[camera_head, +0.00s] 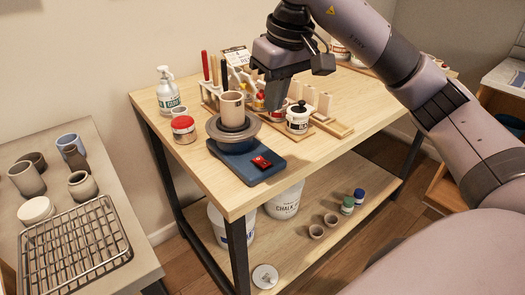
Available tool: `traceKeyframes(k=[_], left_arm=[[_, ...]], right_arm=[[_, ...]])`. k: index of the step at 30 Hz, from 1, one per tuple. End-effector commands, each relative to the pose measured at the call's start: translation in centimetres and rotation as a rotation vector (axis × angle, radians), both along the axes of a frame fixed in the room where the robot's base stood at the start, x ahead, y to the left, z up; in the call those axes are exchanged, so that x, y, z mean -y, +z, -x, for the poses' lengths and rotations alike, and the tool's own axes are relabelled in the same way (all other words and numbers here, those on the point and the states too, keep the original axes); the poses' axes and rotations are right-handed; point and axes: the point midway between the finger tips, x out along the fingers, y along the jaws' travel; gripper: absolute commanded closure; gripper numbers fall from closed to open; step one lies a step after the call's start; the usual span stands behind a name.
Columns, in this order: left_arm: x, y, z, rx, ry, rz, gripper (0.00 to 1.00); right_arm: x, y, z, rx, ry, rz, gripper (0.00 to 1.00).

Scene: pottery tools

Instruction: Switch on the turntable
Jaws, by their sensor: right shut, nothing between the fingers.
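The turntable (220,128) stands on a dark blue base (247,169) near the front left of the wooden table. A beige cup (232,108) stands upright on its round plate. A red switch (262,162) sits on the base's front right part. My right gripper (275,104) points down, shut and empty, above and behind the switch, to the right of the cup. It looks apart from the switch, and it hides part of the tools and jars behind it. My left gripper is not in view.
A red-lidded jar (183,129) and a spray bottle (166,91) stand left of the turntable. A white jar with a black lid (298,118) stands to its right. A tool rack (213,94) is behind. The table's front right (310,150) is clear.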

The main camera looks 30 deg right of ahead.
Motion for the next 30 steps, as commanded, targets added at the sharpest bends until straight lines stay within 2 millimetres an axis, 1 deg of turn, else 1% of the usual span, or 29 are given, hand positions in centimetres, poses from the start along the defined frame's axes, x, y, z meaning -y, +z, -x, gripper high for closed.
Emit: traceKeyframes(k=[7, 11, 14, 16, 26, 30], left_arm=[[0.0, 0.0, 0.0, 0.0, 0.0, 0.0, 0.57], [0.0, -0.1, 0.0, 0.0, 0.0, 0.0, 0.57], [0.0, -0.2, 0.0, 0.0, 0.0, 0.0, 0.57], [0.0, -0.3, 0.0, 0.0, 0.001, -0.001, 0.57], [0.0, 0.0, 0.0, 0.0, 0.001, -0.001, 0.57], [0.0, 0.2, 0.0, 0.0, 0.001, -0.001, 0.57]], right_arm=[[-0.1, -0.1, 0.0, 0.0, -0.001, -0.002, 1.0], [-0.1, -0.8, -0.2, -0.001, 0.0, -0.003, 1.0], [-0.1, -2.1, -0.4, -0.004, 0.001, -0.004, 1.0], [-0.1, -3.2, -0.7, -0.005, 0.0, -0.004, 1.0], [-0.3, -10.1, -2.3, -0.006, 0.0, -0.004, 1.0], [-0.2, -11.9, -2.0, -0.003, 0.001, -0.004, 1.0]])
